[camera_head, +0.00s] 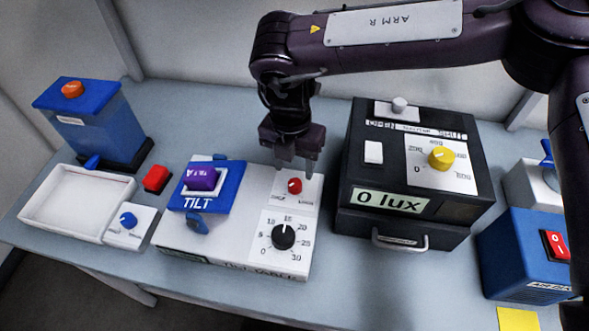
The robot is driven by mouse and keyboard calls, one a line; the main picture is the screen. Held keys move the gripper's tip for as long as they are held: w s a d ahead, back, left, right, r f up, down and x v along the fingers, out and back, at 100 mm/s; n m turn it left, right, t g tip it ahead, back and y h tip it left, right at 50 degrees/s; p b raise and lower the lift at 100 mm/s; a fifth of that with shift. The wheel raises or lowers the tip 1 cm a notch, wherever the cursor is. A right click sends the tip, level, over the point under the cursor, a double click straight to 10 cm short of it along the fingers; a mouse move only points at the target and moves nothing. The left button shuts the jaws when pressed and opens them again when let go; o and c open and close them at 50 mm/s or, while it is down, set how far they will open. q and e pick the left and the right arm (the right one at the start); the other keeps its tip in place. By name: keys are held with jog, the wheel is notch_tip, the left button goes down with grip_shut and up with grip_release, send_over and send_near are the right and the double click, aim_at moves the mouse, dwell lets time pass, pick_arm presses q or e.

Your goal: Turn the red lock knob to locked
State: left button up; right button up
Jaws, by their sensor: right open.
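The red lock knob (295,186) is a small round knob on a white plate on top of the white tilt box (232,240). Small print beside the knob is too small to read. My right gripper (296,168) points down just above and behind the red knob. Its fingers are apart, and the knob shows just below them. I cannot tell whether a fingertip touches it. My left gripper is not in the view.
A black dial (283,236) sits in front of the red knob, and a blue TILT stage (207,187) with a purple block (201,177) is to its left. A black box (408,190) reading "0 lux" stands close on the right. A white tray (72,231) lies far left.

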aim_at(295, 182)
notch_tip(295, 182, down, 4)
jog(key=shift+s+d+p, duration=0.1)
jog(key=shift+p, duration=0.3)
jog(key=shift+f, duration=0.65)
jog(key=shift+c, duration=1.2)
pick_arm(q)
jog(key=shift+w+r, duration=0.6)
pick_arm(e)
jog(key=c, duration=0.7)
